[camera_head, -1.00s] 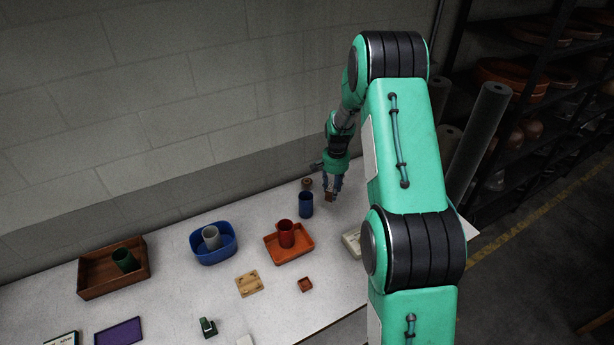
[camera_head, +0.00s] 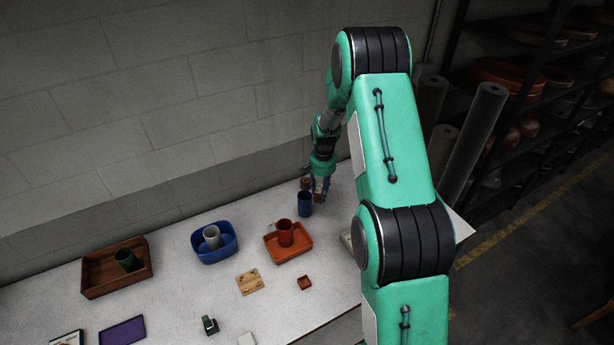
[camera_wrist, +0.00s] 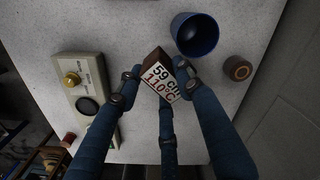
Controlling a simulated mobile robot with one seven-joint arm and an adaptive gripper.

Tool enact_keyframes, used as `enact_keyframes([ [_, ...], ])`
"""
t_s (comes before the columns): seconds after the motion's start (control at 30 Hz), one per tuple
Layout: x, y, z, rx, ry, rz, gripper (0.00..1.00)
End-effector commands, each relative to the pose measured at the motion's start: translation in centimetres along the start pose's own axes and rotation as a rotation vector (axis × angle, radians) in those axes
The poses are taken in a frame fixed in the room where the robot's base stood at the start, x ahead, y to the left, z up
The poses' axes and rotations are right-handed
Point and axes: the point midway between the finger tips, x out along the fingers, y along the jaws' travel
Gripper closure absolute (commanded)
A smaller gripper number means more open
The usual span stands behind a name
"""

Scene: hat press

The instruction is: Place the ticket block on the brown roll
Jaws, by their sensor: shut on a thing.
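The ticket block (camera_wrist: 160,76) is a small brown block with a white label reading "59 cm" and "110°C". My gripper (camera_wrist: 155,80) is shut on it, with blue fingers on either side. In the head view, my gripper (camera_head: 320,192) is at the back of the table, just right of the blue cup. The brown roll (camera_wrist: 238,68) stands on the table, beside the blue cup, with its round top showing. In the head view the roll (camera_head: 306,183) is partly hidden behind the cup and gripper. The block is apart from the roll.
The blue cup (camera_wrist: 194,34) stands close to the roll and block. A beige box with a brass knob (camera_wrist: 84,88) is on the other side. An orange tray with a red mug (camera_head: 286,233), a blue tub (camera_head: 230,251) and a wooden tray (camera_head: 92,282) stand further left. The wall is behind.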

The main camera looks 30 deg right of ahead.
Motion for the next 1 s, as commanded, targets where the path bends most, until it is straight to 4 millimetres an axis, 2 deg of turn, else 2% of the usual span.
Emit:
enact_keyframes([
  [1.0, 0.0, -7.9, -11.9, 0.0, 0.002, -0.001, 0.91],
])
